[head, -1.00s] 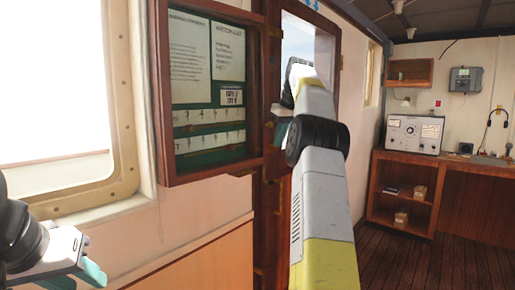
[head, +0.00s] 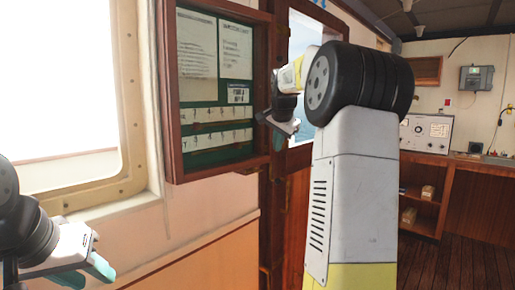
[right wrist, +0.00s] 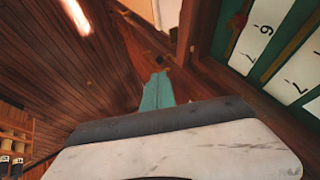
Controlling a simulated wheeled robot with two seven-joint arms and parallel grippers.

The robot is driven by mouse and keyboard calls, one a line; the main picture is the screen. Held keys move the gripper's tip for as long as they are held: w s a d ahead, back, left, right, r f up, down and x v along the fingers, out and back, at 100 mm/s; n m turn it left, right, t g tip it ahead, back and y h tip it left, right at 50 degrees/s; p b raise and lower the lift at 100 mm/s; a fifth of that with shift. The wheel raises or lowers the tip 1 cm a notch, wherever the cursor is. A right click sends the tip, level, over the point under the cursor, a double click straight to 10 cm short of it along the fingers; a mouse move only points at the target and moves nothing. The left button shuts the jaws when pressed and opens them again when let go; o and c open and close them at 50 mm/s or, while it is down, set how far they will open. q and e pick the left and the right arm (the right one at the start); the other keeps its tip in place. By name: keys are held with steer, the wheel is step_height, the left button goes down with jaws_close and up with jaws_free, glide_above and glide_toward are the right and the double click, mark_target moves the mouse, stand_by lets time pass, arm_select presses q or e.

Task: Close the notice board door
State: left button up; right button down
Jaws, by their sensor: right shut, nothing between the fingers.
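The notice board (head: 174,150) is a dark wood-framed case on the wall at left centre of the head view. Papers and a green panel with number cards show inside. My left gripper (head: 85,277) is open and empty at lower left.
A window (head: 65,100) is left of the board. A wooden door (head: 295,200) with a window stands right of it, partly hidden by my right arm. A shelf unit (head: 425,185) with a white instrument (head: 427,132) stands at far right. The floor there is clear.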

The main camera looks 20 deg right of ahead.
mark_target(268, 157)
steer(key=w+f, duration=0.6)
steer(key=w, duration=0.1)
steer(key=shift+w+f, duration=0.3)
steer(key=shift+w+a, duration=0.2)
steer(key=shift+w, duration=0.25)
